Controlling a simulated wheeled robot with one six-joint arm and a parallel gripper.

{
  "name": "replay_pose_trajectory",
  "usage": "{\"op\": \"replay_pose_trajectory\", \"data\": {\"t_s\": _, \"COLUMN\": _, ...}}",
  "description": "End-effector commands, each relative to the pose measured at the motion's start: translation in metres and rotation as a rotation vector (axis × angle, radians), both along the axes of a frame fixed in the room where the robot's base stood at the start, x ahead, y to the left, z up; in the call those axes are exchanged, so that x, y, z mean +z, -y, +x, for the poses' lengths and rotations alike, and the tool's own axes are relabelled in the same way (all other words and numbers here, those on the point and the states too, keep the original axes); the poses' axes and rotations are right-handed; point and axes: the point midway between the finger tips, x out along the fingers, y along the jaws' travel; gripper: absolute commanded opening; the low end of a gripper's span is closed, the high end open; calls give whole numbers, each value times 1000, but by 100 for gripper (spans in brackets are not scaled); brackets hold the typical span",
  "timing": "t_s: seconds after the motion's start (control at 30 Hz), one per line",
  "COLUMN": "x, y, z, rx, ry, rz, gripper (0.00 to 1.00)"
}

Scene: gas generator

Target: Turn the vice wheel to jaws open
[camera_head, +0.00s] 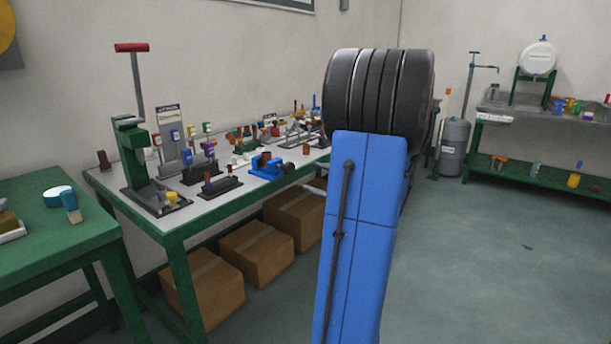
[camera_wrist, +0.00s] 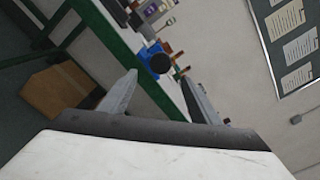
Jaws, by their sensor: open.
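The blue vice (camera_head: 265,164) stands on the long workbench, near its front edge. Its dark round wheel (camera_head: 288,168) is at its right end. In the wrist view the vice (camera_wrist: 149,50) lies beyond my fingertips, and its dark wheel (camera_wrist: 160,63) faces me. My gripper (camera_wrist: 158,77) is open, with its fingers spread to either side of the wheel in the picture. The wheel looks farther off than the fingertips, and I see no contact. I cannot tell how far the vice jaws are apart.
The workbench (camera_head: 219,204) holds several small fixtures around the vice and a green press (camera_head: 130,140) at its left end. Cardboard boxes (camera_head: 257,249) sit beneath. A green table (camera_head: 70,240) stands at left. Open floor (camera_head: 480,260) lies to the right.

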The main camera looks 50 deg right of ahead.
Motion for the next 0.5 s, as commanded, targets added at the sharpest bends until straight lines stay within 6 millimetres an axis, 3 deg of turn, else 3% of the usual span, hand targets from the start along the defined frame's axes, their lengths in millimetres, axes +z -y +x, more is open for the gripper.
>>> {"op": "replay_pose_trajectory", "data": {"t_s": 0.23, "x": 1, "y": 4, "z": -36, "rx": -3, "ry": 0, "rz": -1, "gripper": 57}}
{"op": "replay_pose_trajectory", "data": {"t_s": 0.5, "x": 0, "y": 4, "z": -55, "rx": 0, "ry": 0, "rz": -1, "gripper": 57}}
